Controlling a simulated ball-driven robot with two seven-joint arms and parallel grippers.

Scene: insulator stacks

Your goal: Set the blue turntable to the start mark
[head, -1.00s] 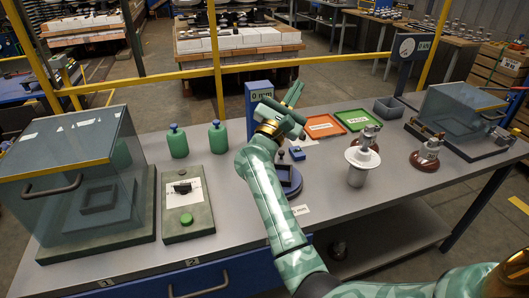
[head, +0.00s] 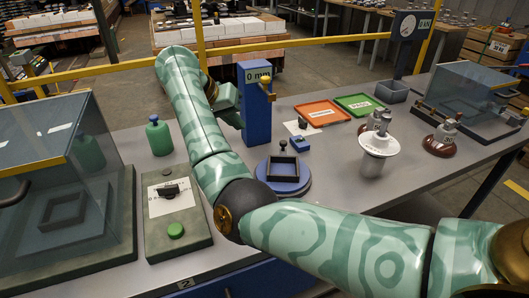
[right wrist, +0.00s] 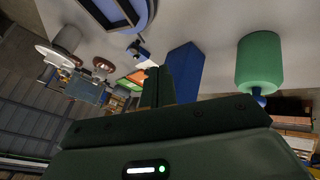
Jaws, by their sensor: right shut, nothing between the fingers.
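The blue turntable (head: 301,187) sits on the grey bench with a black square frame (head: 284,166) on top. A dark knob (head: 283,145) stands at its back edge. In the right wrist view part of the turntable (right wrist: 148,14) shows at the top. My right gripper (head: 236,120) is behind and left of the turntable, beside the blue 0 mm post (head: 257,112), apart from the turntable. Its fingers (right wrist: 158,72) are shut and empty. I cannot make out a start mark; my arm covers the bench in front of the turntable. My left gripper is not in view.
A green bottle (head: 159,138) and a control box (head: 180,238) with a green button are left of my arm. Orange (head: 322,112) and green (head: 358,104) trays lie behind. Glass-covered boxes stand at both sides.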

